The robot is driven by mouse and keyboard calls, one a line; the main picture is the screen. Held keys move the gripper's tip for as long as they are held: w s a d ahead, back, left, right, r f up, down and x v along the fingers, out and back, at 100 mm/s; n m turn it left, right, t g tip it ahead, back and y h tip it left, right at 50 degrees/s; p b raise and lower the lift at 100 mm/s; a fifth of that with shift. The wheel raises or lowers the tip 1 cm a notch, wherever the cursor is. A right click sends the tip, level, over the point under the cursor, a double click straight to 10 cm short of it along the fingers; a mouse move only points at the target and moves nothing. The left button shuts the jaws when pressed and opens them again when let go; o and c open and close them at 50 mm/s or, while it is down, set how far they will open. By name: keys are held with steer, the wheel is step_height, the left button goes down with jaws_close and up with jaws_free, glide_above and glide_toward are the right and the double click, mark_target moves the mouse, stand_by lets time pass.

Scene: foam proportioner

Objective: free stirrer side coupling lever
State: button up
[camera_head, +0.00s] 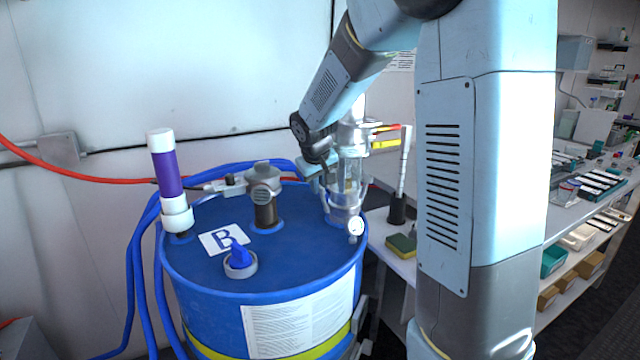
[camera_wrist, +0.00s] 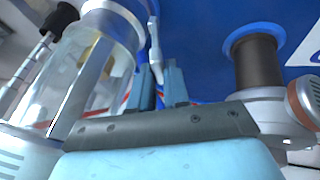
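The blue drum (camera_head: 290,245) has a clear-bodied fitting (camera_head: 350,175) with metallic ends standing at its right rear. This fitting is large at the left of the wrist view (camera_wrist: 115,65). A thin pale lever (camera_wrist: 154,40) hangs along the fitting's side. My gripper (camera_head: 318,178) is beside the fitting's left side. In the wrist view, my two blue fingers (camera_wrist: 160,72) are a small gap apart, with the lever's end close to that gap. Contact with the lever cannot be made out. In the head view the lever is partly hidden by my gripper.
Blue hoses (camera_head: 140,270) run at the left. A bench (camera_head: 400,262) with a sponge (camera_head: 402,246) is at the right.

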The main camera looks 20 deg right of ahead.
jaws_close()
